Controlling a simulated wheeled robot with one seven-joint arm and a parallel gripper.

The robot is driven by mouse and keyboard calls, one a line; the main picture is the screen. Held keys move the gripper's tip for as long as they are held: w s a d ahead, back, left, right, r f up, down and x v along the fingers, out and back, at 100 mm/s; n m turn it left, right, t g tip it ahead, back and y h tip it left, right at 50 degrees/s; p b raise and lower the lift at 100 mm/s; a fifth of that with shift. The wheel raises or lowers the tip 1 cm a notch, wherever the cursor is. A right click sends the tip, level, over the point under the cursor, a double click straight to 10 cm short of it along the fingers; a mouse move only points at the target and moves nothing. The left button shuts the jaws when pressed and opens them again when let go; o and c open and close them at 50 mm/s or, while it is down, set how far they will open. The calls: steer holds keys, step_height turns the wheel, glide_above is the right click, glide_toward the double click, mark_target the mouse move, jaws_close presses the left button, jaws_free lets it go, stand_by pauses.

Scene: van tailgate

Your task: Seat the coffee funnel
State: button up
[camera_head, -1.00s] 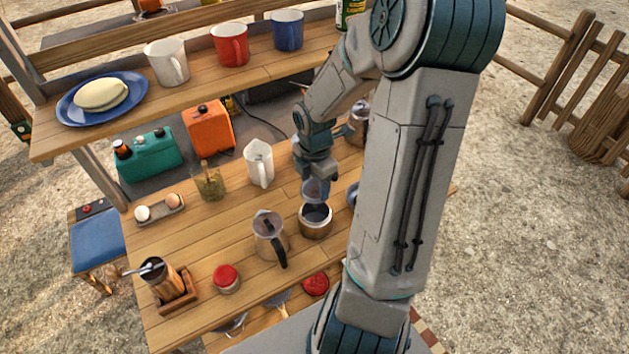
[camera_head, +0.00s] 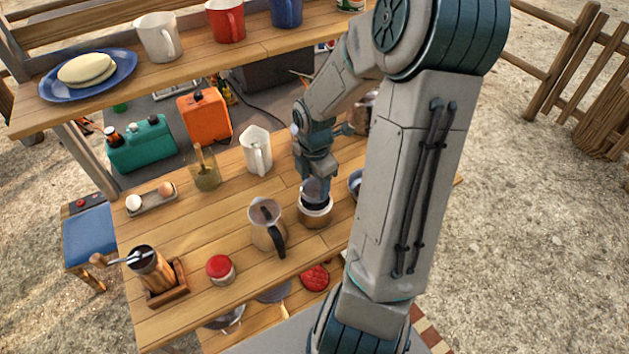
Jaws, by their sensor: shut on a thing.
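My gripper (camera_head: 317,180) points down over the table and is shut on the coffee funnel (camera_head: 315,190), a small greyish cup-like piece. The funnel is at the mouth of the round metal pot base (camera_head: 314,215), which stands on the wooden table. Its lower part appears to be inside the rim, but I cannot tell whether it rests fully down. The gripper hides the top of the funnel. The metal coffee pot top (camera_head: 268,228), with a black handle, stands just left of the base.
A red-lidded jar (camera_head: 221,270), a white jug (camera_head: 257,150) and a glass jar (camera_head: 205,168) stand on the table to the left. A dark bowl (camera_head: 355,183) is close on the right, partly behind my arm. A shelf (camera_head: 190,68) with mugs overhangs the back.

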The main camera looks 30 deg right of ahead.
mark_target(315, 192)
steer(key=shift+f+b, duration=1.2)
steer(key=shift+f, duration=0.4)
steer(key=o, duration=1)
steer(key=shift+o, duration=0.2)
step_height(315, 192, up, 14)
steer(key=p, duration=0.2)
steer(key=s+a+r+m+t, duration=0.1)
steer(key=s+a+r+m, duration=0.2)
steer(key=s+a+m, duration=0.3)
steer(key=s+a+r+m+t, duration=0.2)
steer(key=s+a+m, duration=0.3)
steer(key=m, duration=0.8)
steer(key=shift+s+a+r+m, duration=0.4)
steer(key=shift+s+r, duration=0.1)
steer(key=shift+s, duration=0.35)
